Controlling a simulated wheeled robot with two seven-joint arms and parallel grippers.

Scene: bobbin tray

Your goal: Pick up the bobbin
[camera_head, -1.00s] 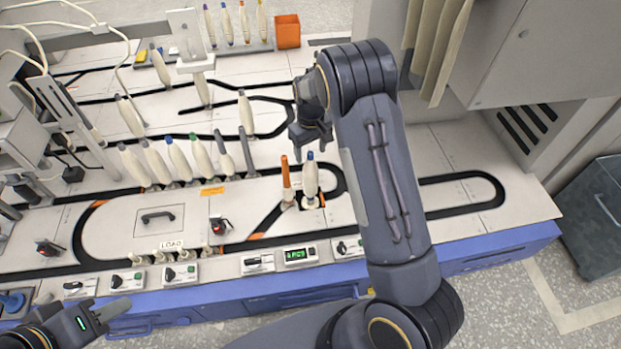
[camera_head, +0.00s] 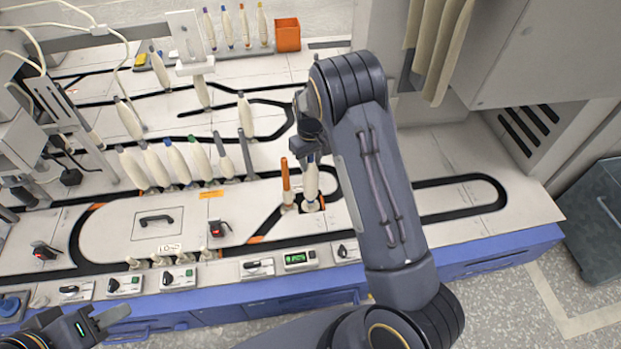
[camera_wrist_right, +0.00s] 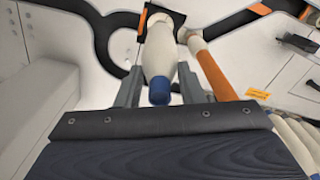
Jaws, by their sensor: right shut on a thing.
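A white bobbin with a blue tip (camera_head: 311,183) stands upright on the machine's track, near the front of the table. My right gripper (camera_head: 312,157) is at its top, reaching down from above. In the right wrist view the bobbin (camera_wrist_right: 158,50) is between the two fingers of the right gripper (camera_wrist_right: 160,92), which is shut on it near the blue tip. My left gripper (camera_head: 100,322) is low at the left, in front of the table edge and away from the bobbin. Its finger opening does not show clearly.
An orange bobbin (camera_head: 286,184) stands just left of the held one, and it is close in the wrist view too (camera_wrist_right: 214,70). Several white bobbins (camera_head: 158,165) stand in a row further left. An orange box (camera_head: 287,35) is at the back. The track's right side is clear.

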